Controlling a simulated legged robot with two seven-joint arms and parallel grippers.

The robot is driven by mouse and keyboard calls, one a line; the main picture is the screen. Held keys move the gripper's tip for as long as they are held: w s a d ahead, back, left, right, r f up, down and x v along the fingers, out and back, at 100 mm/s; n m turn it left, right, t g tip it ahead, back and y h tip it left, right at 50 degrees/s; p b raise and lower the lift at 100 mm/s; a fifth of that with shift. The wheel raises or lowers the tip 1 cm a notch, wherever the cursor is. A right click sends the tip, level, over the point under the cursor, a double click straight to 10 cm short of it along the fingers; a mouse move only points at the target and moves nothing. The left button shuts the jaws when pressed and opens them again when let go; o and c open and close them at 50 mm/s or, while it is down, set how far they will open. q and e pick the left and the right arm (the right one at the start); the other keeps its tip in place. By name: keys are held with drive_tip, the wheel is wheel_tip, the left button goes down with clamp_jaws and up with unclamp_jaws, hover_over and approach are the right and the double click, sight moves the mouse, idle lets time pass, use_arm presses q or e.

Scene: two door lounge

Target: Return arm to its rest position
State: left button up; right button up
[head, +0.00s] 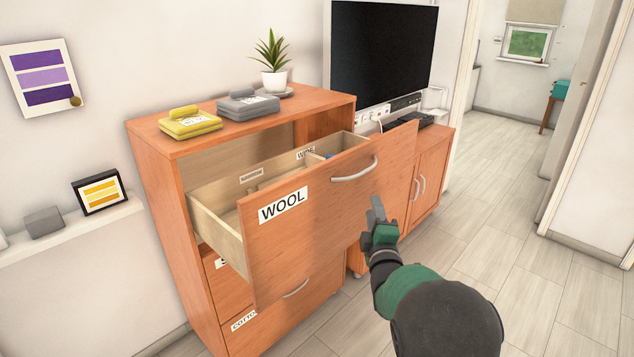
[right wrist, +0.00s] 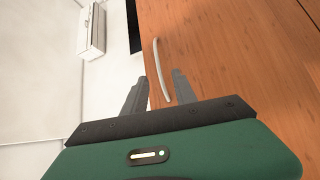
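My right gripper (head: 377,211) is in front of the pulled-out top drawer, low and to the right of its handle (head: 354,169). In the right wrist view my right gripper (right wrist: 155,90) has its two fingers apart with nothing between them. The curved handle (right wrist: 161,70) shows beyond the fingertips there, apart from them. The drawer front (head: 300,225) carries a WOOL label (head: 283,205) and stands open from the orange wooden cabinet (head: 170,215). My left gripper is not in the head view.
A yellow item (head: 190,122), a grey item (head: 247,103) and a potted plant (head: 272,62) sit on the cabinet top. A television (head: 382,50) stands on a lower cabinet (head: 428,185) behind. The tiled floor (head: 500,190) at the right is clear.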

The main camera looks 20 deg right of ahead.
drive_tip(key=s+a+f+m+g+y+p, duration=0.55)
drive_tip(key=s+a+f+g, duration=0.2)
drive_tip(key=a+f, duration=0.2)
drive_tip(key=s+a+f+m+g+p, duration=0.1)
drive_tip(key=s+a+f+m+g, duration=0.1)
drive_tip(key=s, duration=0.5)
drive_tip(key=s+a+f+m+g+y+p, duration=0.1)
drive_tip(key=s+a+m+g, duration=0.1)
drive_tip(key=s+a, duration=0.3)
drive_tip(key=s+a+f+m+g+p, duration=0.1)
drive_tip(key=s+a+g, duration=0.3)
drive_tip(key=s, duration=0.5)
drive_tip(key=shift+s+f+m+y, duration=0.25)
drive_tip(key=shift+f+m+y, duration=0.1)
drive_tip(key=shift+f+m, duration=0.45)
drive_tip(key=shift+d, duration=0.1)
